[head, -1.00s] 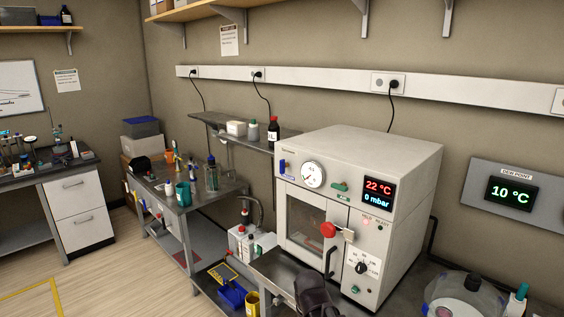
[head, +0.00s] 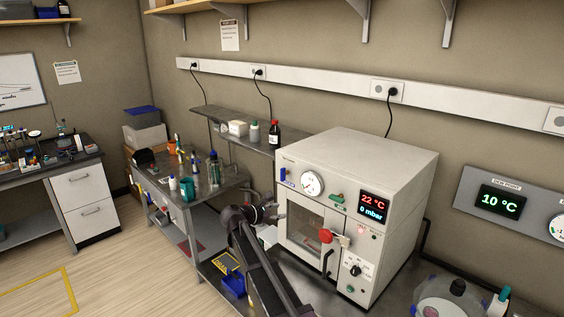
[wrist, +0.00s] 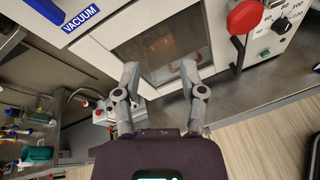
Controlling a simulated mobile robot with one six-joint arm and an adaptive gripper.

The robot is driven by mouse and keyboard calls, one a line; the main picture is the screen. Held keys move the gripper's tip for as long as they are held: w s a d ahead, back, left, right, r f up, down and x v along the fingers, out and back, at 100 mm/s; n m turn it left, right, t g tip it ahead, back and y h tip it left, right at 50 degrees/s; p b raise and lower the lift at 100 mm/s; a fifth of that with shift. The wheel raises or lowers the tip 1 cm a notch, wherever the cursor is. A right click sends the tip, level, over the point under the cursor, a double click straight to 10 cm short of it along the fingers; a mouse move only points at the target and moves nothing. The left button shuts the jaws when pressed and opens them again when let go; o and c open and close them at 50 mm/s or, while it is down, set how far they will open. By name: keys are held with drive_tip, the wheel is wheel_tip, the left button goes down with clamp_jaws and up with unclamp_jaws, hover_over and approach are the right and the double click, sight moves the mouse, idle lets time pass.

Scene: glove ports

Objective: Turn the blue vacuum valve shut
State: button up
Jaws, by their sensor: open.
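The blue vacuum valve (head: 283,174) is a small upright blue handle at the upper left of the white oven's front (head: 370,200), left of the round gauge. In the wrist view a blue handle (wrist: 46,10) shows at the top left edge, partly cut off, above the blue VACUUM label (wrist: 80,19). My gripper (wrist: 159,70) is open and empty, its two fingers apart in front of the oven door's window. In the head view my gripper (head: 272,210) is below and left of the valve, clear of it.
A red knob (head: 326,236) and a door handle (head: 327,262) stick out from the oven front. A green handle (head: 337,198) is right of the gauge (head: 312,184). A cluttered bench (head: 205,180) stands to the left. A glass vessel (head: 450,300) is at the lower right.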

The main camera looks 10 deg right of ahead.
sight(281, 171)
drive_tip(key=w+a+r+n+t+h+p, duration=0.2)
drive_tip(key=w+a+r+n+t, duration=0.1)
drive_tip(key=w+a+r+n, duration=0.2)
wheel_tip(281, 171, up, 4)
drive_tip(key=shift+w+a+f+n, duration=0.15)
drive_tip(key=shift+w+a+n, duration=0.15)
drive_tip(key=shift+w+a, duration=0.55)
drive_tip(key=shift+s, duration=0.15)
drive_tip(key=x, duration=1.3)
drive_tip(key=shift+w+d, duration=0.15)
drive_tip(key=shift+w, duration=0.1)
